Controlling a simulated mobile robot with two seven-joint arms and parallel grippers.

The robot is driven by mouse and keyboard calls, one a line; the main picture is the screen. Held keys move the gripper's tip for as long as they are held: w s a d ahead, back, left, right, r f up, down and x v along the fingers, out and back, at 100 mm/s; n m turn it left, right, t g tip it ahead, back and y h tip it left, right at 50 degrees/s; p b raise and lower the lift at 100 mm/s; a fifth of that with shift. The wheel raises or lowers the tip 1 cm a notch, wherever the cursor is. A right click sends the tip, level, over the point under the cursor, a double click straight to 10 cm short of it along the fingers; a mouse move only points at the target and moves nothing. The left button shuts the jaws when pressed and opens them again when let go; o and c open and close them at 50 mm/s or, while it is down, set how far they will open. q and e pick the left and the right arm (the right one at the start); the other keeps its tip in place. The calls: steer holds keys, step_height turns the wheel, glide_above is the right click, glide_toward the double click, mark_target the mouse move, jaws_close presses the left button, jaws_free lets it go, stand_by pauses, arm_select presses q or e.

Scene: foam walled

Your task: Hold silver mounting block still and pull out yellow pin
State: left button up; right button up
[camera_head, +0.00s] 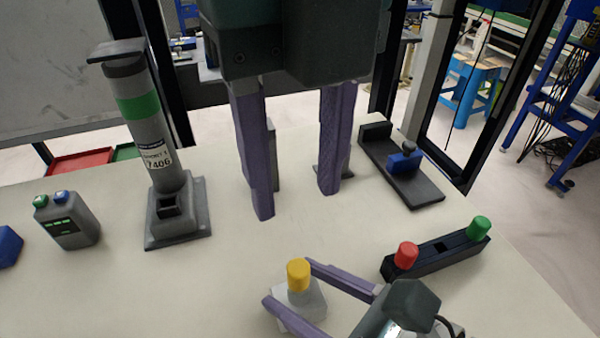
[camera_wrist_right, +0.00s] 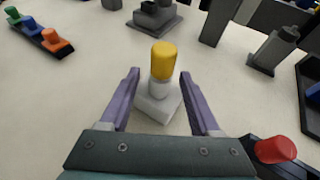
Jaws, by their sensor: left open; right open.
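The yellow pin (camera_head: 298,274) stands upright in the silver mounting block (camera_head: 313,303) on the table's front middle. In the right wrist view the pin (camera_wrist_right: 163,62) rises from a pale collar on the block (camera_wrist_right: 152,108). My right gripper (camera_head: 289,283) is open, with one purple finger on each side of the block. Gaps show beside the block in the wrist view, so the fingers do not appear to grip it. My left gripper (camera_head: 296,203) is open and empty, pointing down above the table behind the block. Part of the block is hidden by a right finger.
A black holder (camera_head: 440,254) with red and green caps lies right of the block. A grey cylinder on a stand (camera_head: 180,222) and a grey box with buttons (camera_head: 75,225) stand left. A dark rail with a blue slider (camera_head: 405,162) lies back right. The table's front left is clear.

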steer(key=shift+w+a, duration=0.15)
jaws_close()
stand_by(0.5)
